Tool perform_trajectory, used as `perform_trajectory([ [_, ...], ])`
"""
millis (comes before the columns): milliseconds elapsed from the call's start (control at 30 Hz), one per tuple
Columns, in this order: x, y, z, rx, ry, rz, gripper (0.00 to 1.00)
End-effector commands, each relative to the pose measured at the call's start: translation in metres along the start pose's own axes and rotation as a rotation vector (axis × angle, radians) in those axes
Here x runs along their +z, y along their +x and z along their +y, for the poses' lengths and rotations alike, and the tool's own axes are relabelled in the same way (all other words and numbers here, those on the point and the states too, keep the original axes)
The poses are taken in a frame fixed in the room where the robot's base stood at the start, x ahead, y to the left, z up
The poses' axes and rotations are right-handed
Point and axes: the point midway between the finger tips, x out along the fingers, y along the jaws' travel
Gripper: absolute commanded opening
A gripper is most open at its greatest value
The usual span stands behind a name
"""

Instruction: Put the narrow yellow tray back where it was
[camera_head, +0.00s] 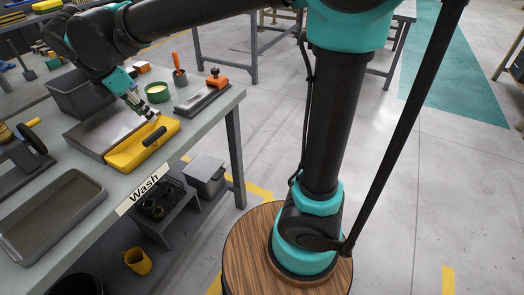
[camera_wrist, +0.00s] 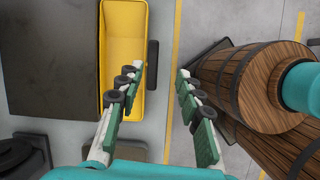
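The narrow yellow tray (camera_head: 128,153) sits on the grey workbench along its front edge, right beside a wide dark grey plate. Its black handle (camera_head: 154,137) is on the side facing the bench edge. In the wrist view the tray (camera_wrist: 122,35) looks empty, and the handle (camera_wrist: 152,65) lies between the lines of my fingers. In the wrist view my gripper (camera_wrist: 156,76) is open with nothing held; the left finger overlaps the tray's edge. Whether it touches the tray I cannot tell.
The wide dark plate (camera_head: 97,130) adjoins the tray. A green bowl (camera_head: 157,92), an orange-handled tool on a flat block (camera_head: 203,95) and a dark bin (camera_head: 80,96) stand behind. An empty grey tray (camera_head: 50,215) lies nearer, left of the "Wash" label (camera_head: 143,190).

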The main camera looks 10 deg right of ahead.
Motion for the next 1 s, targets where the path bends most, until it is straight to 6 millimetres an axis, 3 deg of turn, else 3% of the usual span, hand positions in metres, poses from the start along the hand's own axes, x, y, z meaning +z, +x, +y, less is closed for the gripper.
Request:
perform_trajectory([
  [200,0.074,0.079,-0.044,-0.017,0.488,0.077,0.36],
  [500,0.140,0.173,-0.138,-0.034,1.217,0.173,0.36],
  [800,0.160,0.241,-0.243,-0.032,1.936,0.256,0.36],
  [1000,0.155,0.263,-0.284,-0.021,2.240,0.295,0.36],
])
